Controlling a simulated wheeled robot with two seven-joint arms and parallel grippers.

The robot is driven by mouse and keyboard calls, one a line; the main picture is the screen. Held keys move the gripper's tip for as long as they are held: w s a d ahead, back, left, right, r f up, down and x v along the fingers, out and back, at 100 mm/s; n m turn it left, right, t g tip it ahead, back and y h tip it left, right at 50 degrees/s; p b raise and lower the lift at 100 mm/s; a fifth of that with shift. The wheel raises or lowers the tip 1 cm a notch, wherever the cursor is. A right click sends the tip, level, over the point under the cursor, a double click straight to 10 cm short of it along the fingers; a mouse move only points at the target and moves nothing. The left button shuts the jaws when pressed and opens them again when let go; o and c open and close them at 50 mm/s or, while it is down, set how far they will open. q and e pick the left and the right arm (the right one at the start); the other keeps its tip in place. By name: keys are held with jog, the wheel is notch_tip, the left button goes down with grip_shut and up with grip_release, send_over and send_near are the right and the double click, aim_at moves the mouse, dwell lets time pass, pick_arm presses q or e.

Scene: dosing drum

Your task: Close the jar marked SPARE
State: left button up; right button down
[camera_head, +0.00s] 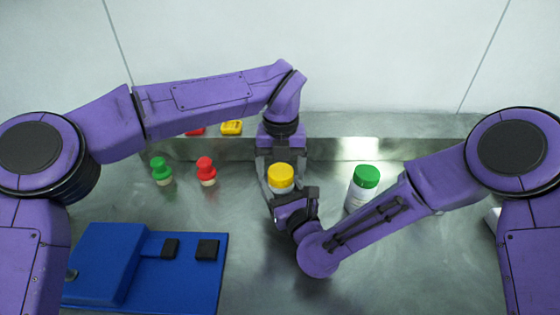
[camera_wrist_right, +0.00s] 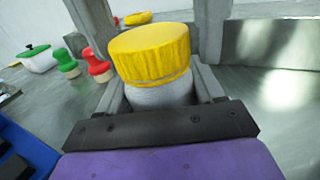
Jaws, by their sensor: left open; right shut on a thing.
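A white jar with a yellow lid (camera_head: 281,177) stands in the middle of the steel table. My right gripper (camera_head: 291,198) is shut on its white body, which shows in the right wrist view (camera_wrist_right: 160,96) below the yellow lid (camera_wrist_right: 150,52). The lid sits on top of the jar; whether it is tightened cannot be told. My left gripper (camera_head: 280,160) is open, pointing down behind and around the lid, apparently apart from it. A second white jar with a green lid (camera_head: 363,187) stands to the right. No SPARE marking is readable on either jar.
A green knobbed piece (camera_head: 161,170) and a red one (camera_head: 206,170) stand at left. A red piece (camera_head: 195,132) and a yellow piece (camera_head: 231,128) lie on the back ledge. A blue device (camera_head: 150,270) fills the front left. The front middle is clear.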

pick_arm(q)
jog(key=c, duration=1.1)
jog(key=m, duration=0.4)
jog(key=shift+m, duration=0.4)
jog(key=o, duration=1.3)
jog(key=shift+c, duration=0.2)
notch_tip(320, 180, up, 12)
pick_arm(e)
jog(key=shift+c, duration=0.4)
grip_release()
